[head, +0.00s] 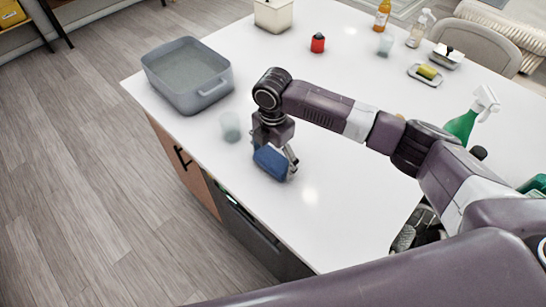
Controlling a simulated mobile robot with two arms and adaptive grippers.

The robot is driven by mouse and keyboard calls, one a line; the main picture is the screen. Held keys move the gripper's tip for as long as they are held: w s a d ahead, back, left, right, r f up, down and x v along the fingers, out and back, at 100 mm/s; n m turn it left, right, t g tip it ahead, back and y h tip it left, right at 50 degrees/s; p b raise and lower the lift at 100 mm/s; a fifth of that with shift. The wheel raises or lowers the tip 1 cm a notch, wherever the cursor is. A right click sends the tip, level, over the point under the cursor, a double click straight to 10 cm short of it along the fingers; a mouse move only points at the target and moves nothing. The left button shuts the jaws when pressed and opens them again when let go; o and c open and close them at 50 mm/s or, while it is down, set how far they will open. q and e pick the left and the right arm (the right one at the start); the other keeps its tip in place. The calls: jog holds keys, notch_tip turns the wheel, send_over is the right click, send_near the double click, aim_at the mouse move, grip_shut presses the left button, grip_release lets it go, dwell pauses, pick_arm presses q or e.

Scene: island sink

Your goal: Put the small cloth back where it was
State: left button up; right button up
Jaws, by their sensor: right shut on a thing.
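A small blue cloth (270,162) is held in my right gripper (279,153), near the left edge of the white island top. The gripper points down and its fingers are shut on the cloth. I cannot tell whether the cloth touches the worktop. Part of the cloth is hidden by the fingers. My left gripper is not in view.
A grey basin (212,92) stands at the far left corner, with a clear glass (230,127) beside the gripper. A red-and-black item (318,43), a sponge dish (425,75) and a green spray bottle (463,125) stand farther off. The worktop (340,205) right of the cloth is clear.

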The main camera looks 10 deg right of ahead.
aim_at(273, 158)
jog(key=o, duration=1)
jog(key=shift+f, duration=0.1)
jog(key=shift+r+b, duration=1.8)
jog(key=shift+r, duration=4.4)
